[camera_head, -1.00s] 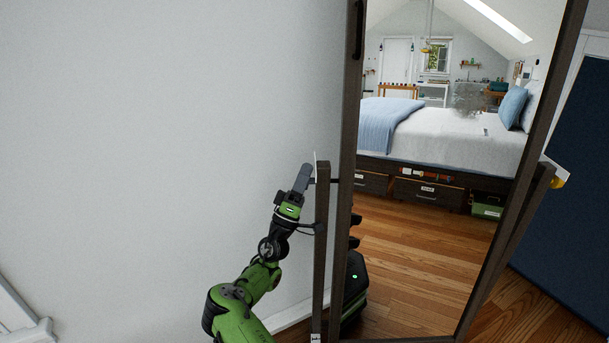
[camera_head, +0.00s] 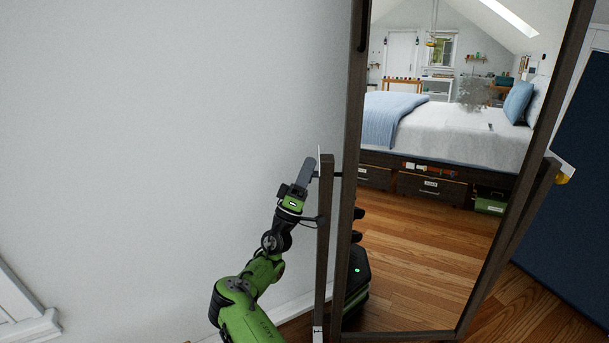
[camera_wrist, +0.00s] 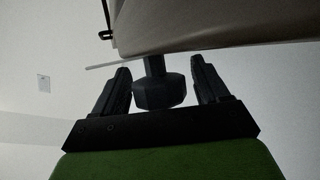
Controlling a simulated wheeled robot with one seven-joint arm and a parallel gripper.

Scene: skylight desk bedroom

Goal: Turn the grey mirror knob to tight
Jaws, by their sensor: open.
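The grey mirror knob (camera_wrist: 159,92) shows in the wrist view as a dark faceted knob on a short stem, close to the mirror's frame. My gripper (camera_wrist: 161,82) is open, with one finger on each side of the knob. Small gaps show between the knob and both fingers. In the head view my gripper (camera_head: 306,172) is at the top of the mirror's left stand post (camera_head: 325,240). The knob is hidden there behind my gripper and the post. The tall dark-framed mirror (camera_head: 440,230) leans in its stand.
The mirror reflects a bed, drawers and wooden floor. A plain wall (camera_head: 160,130) is behind and left of my arm. A yellow part (camera_head: 562,178) shows at the right post's top. A dark blue panel (camera_head: 570,220) stands at the right.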

